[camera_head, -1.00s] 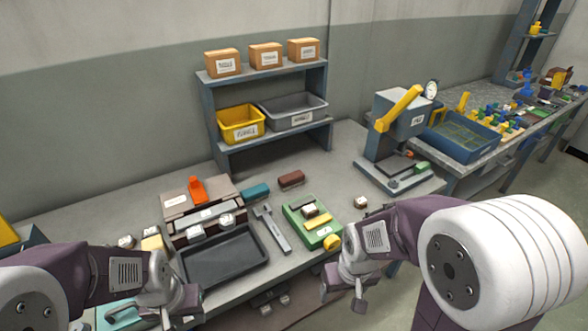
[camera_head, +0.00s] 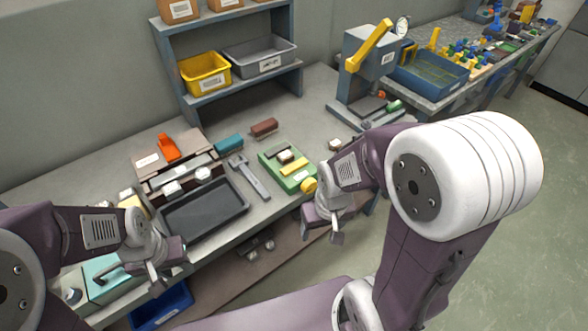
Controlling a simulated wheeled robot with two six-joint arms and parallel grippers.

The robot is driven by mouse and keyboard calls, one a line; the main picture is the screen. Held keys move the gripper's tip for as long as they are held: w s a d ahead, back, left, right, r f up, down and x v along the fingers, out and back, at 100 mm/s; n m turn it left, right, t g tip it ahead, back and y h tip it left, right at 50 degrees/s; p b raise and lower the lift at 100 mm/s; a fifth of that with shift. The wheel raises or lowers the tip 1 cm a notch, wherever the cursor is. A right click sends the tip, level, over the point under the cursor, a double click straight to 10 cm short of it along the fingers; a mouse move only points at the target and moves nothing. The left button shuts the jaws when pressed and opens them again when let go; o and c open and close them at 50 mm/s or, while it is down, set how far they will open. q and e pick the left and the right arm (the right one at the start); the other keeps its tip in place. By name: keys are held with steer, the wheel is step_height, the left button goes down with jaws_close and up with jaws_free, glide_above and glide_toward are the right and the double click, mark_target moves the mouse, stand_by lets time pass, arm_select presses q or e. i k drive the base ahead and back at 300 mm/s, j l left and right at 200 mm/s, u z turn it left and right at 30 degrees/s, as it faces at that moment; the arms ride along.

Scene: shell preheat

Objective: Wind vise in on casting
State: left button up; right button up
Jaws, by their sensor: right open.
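A green vise (camera_head: 270,158) lies on the bench right of centre. It has a yellow bar (camera_head: 294,167) across it and a yellow round knob (camera_head: 308,185) at its front end. A small brown and white piece, likely the casting (camera_head: 285,156), sits in the vise behind the bar; whether the bar touches it is too small to tell. My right gripper (camera_head: 322,231) is open and empty, just in front of the knob, near the bench's front edge. My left gripper (camera_head: 158,272) is low at the left front, away from the vise; its fingers are unclear.
A dark tray (camera_head: 205,212), a grey wrench (camera_head: 248,177) and teal (camera_head: 229,143) and brown (camera_head: 264,128) blocks lie left of the vise. A press with a yellow lever (camera_head: 369,47) stands behind right. A shelf with a yellow bin (camera_head: 204,76) stands at the back.

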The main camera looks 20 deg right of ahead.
mark_target(307, 186)
steer(key=j+z, duration=0.15)
steer(key=z, duration=0.25)
steer(key=i+j+z, duration=0.1)
steer(key=z, duration=0.35)
steer(key=j+z, duration=0.2)
steer(key=z, duration=0.2)
steer(key=j+z, duration=0.15)
steer(key=z, duration=0.25)
